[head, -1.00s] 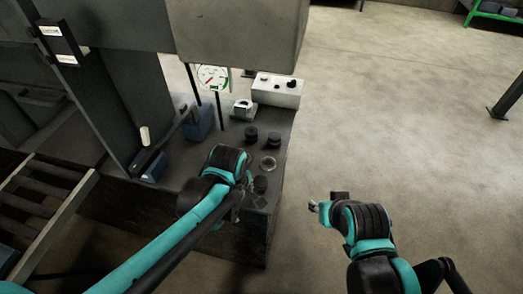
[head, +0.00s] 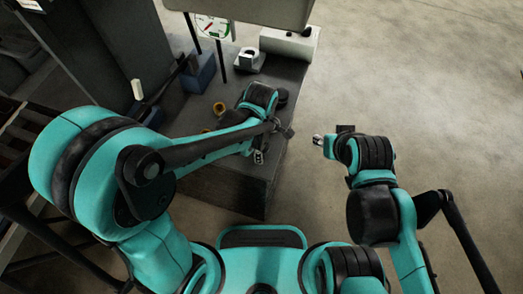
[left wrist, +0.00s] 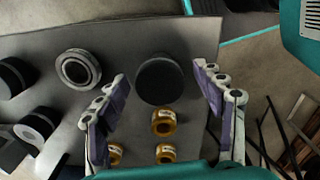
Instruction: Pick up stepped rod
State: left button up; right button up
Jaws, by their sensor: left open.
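My left gripper (head: 272,146) is over the front right part of the dark bench. In the left wrist view its two fingers (left wrist: 166,108) are spread wide and empty. A dark round piece (left wrist: 160,79) shows end-on between and beyond the fingertips, apart from both. It may be the stepped rod, but its steps cannot be seen from above. A metal ring-shaped part (left wrist: 77,69) lies to its left. My right gripper (head: 327,143) hangs over the floor right of the bench; its jaw opening is too small to judge.
Several brass rings (left wrist: 163,122) lie near the dark piece. Black round parts (left wrist: 12,77) stand at the wrist view's left. On the bench (head: 235,188), a white box (head: 290,45), a blue block (head: 198,72) and a gauge (head: 213,27) stand farther back. Open floor lies right.

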pick_arm(q)
notch_tip(320, 180, down, 2)
jog(key=shift+f, duration=0.1)
jog(key=c, duration=1.3)
